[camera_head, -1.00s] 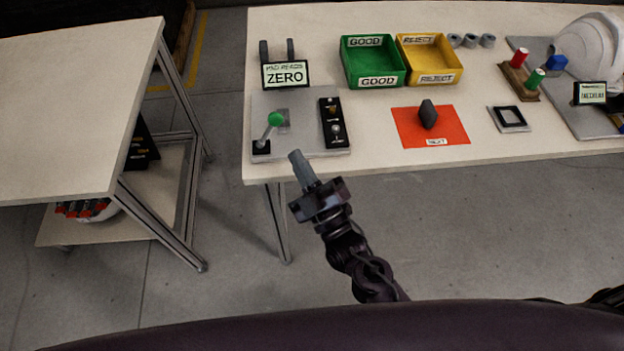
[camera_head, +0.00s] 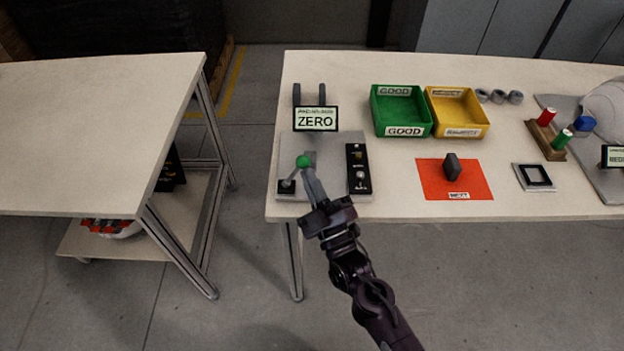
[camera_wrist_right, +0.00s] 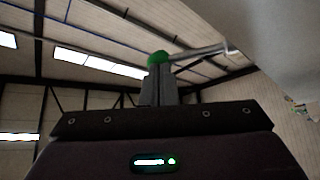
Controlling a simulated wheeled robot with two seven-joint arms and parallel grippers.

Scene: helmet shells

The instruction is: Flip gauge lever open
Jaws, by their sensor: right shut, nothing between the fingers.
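The gauge lever has a green ball knob (camera_head: 303,161) on a thin grey rod, which slants down left to a black pivot block on the grey gauge plate (camera_head: 325,188). My right gripper (camera_head: 309,172) is shut and empty, with its fingertips right at the knob. In the right wrist view the green knob (camera_wrist_right: 159,58) sits at the tips of the closed fingers (camera_wrist_right: 158,85), and its rod runs off to the right. I cannot tell whether they touch. A display reading ZERO (camera_head: 316,119) stands behind the plate. My left gripper is not in view.
A black switch panel (camera_head: 358,168) is on the plate's right side. Green (camera_head: 403,112) and yellow (camera_head: 457,113) bins stand behind. A dark block (camera_head: 451,166) stands on an orange mat (camera_head: 480,185) to the right. The table's front edge runs just below the plate.

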